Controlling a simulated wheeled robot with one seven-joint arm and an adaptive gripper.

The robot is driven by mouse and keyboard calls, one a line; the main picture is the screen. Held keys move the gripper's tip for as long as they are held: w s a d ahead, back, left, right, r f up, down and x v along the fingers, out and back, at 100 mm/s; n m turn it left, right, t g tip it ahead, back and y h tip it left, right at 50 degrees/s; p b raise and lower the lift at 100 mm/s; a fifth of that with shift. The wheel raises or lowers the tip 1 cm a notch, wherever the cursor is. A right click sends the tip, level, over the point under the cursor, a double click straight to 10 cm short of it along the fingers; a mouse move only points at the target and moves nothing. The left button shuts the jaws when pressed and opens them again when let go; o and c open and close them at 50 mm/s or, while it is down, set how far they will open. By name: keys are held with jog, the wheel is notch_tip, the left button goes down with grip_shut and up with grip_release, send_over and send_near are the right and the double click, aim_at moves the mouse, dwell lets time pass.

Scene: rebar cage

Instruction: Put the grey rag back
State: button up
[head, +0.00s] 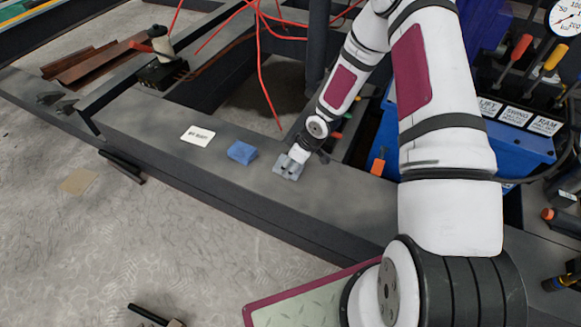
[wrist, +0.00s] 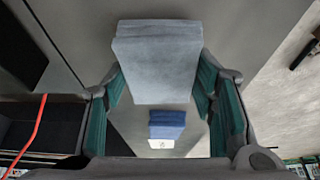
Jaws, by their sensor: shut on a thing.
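The grey rag (head: 288,171) is a folded pale grey-blue block over the dark steel beam (head: 335,199). My gripper (head: 293,160) is shut on it. In the wrist view the rag (wrist: 158,55) sits between the teal finger pads of my gripper (wrist: 160,80). I cannot tell whether its underside touches the beam. A blue rag (head: 241,152) lies on the beam to its left, apart from it. It also shows in the wrist view (wrist: 167,124). A white printed card (head: 198,135) lies farther left on the beam; its text is too small to read.
A blue control box (head: 520,150) with levers and labels stands right of my arm. Red cables (head: 263,75) hang behind the beam. A black box (head: 162,73) stands at the back left. The beam is bare between the blue rag and the card, and right of my gripper.

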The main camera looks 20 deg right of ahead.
jog(key=shift+f, duration=0.2)
jog(key=shift+f, duration=0.15)
jog(key=o, duration=1.2)
